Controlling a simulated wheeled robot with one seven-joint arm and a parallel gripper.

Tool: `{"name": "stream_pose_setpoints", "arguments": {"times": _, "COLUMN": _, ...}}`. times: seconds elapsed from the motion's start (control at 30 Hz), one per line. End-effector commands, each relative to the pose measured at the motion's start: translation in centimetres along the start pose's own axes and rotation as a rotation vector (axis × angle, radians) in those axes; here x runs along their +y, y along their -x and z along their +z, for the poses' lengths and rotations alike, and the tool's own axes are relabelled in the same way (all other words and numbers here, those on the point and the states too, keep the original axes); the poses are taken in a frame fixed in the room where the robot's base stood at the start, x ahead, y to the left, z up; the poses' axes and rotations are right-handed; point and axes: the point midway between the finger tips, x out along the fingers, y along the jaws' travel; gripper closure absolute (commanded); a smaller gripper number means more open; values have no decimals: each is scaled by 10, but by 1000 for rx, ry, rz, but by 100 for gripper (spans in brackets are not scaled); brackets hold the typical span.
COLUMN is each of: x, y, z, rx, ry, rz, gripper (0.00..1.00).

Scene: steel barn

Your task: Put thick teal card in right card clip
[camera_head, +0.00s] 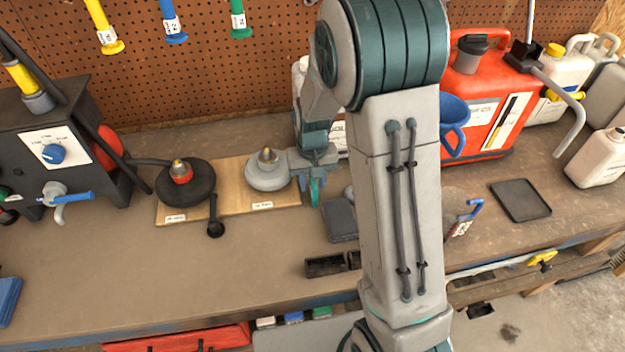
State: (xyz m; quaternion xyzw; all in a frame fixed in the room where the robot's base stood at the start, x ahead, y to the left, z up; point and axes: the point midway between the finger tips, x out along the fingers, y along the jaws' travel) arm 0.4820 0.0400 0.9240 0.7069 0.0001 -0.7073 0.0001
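My gripper (314,183) points down over the bench, just right of the wooden board. A narrow bright teal piece (314,191) shows between its fingers, seen nearly edge-on; it looks like the thick teal card, held upright. Low black holders (325,266) lie near the bench's front edge, below and slightly right of my gripper. They look like the card clips, but my arm covers their right part, so I cannot make out the right clip clearly. The teal piece is apart from them.
The board (233,198) left of my gripper carries two knob-topped round fixtures. A grey block (340,222) lies beside my gripper. A red canister (478,95), blue funnel (453,110) and dark tray (520,200) stand right of my arm.

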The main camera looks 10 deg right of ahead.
Motion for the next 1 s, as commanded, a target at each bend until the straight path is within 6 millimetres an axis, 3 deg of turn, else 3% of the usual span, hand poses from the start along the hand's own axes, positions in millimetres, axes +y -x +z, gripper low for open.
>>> {"name": "stream_pose_setpoints", "arguments": {"times": 0.5, "x": 0, "y": 100, "z": -1, "rx": 5, "ry": 0, "rz": 0, "gripper": 66}}
{"name": "stream_pose_setpoints", "arguments": {"times": 0.73, "x": 1, "y": 122, "z": 2, "rx": 6, "ry": -1, "rz": -2, "gripper": 66}}
{"name": "stream_pose_setpoints", "arguments": {"times": 0.87, "x": 6, "y": 135, "z": 20, "rx": 30, "ry": -1, "rz": -10, "gripper": 66}}
{"name": "stream_pose_setpoints", "arguments": {"times": 1.0, "x": 16, "y": 153, "z": 55, "rx": 79, "ry": -1, "rz": -21, "gripper": 66}}
